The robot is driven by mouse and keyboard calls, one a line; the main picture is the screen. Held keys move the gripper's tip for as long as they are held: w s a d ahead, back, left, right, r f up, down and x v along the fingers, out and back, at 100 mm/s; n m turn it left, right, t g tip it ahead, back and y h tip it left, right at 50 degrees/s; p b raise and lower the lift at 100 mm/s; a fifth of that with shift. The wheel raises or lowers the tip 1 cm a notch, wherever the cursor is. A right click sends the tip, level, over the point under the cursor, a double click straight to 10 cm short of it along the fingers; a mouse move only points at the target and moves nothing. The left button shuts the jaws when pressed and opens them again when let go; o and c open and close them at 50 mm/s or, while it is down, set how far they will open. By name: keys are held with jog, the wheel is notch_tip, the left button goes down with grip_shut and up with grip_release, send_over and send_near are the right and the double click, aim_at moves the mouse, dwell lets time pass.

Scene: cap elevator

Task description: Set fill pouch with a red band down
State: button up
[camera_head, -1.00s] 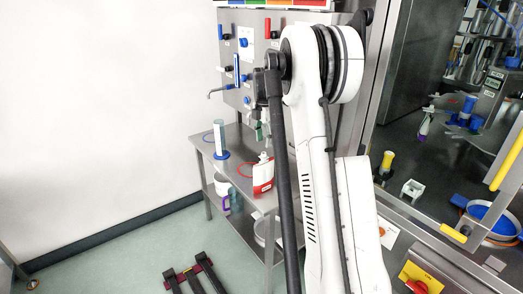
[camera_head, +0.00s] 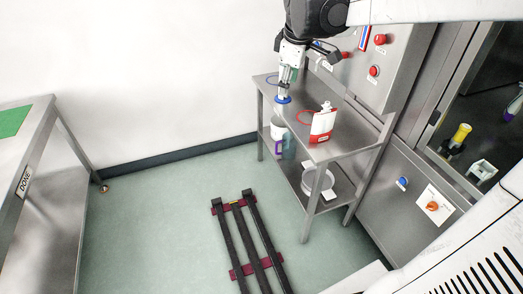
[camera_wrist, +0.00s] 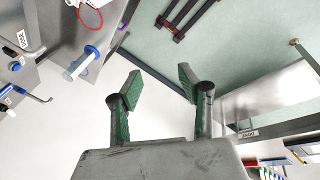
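The fill pouch with a red band (camera_head: 322,122) is white and red and stands upright on the steel side table (camera_head: 349,150). A white part of it appears cut off at the top edge of the wrist view. My gripper (camera_head: 288,78) is up and left of the pouch, apart from it, in front of the back part of the table. In the wrist view my gripper (camera_wrist: 160,90) has its green-padded fingers spread, with nothing between them. A red ring (camera_head: 305,117) lies on the table beside the pouch.
A pale cylinder on a blue base (camera_wrist: 82,62) stands on the table; in the head view my gripper covers most of it. A DONE table (camera_head: 40,150) with a green mat (camera_head: 12,121) is at the left. A dark rack (camera_head: 250,240) lies on the open floor.

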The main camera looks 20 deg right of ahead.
jog(key=s+a+f+m+t, duration=0.2)
jog(key=s+a+f+m, duration=0.1)
jog(key=s+a, duration=0.4)
jog(key=s+a+f+m+t+y, duration=0.1)
jog(key=s+a+f+m, duration=0.2)
jog(key=s, duration=0.9)
jog(key=a+m, duration=0.2)
jog(key=a, duration=0.2)
jog(key=shift+a+t, duration=0.25)
jog(key=shift+t, duration=0.15)
jog(key=shift+s, duration=0.1)
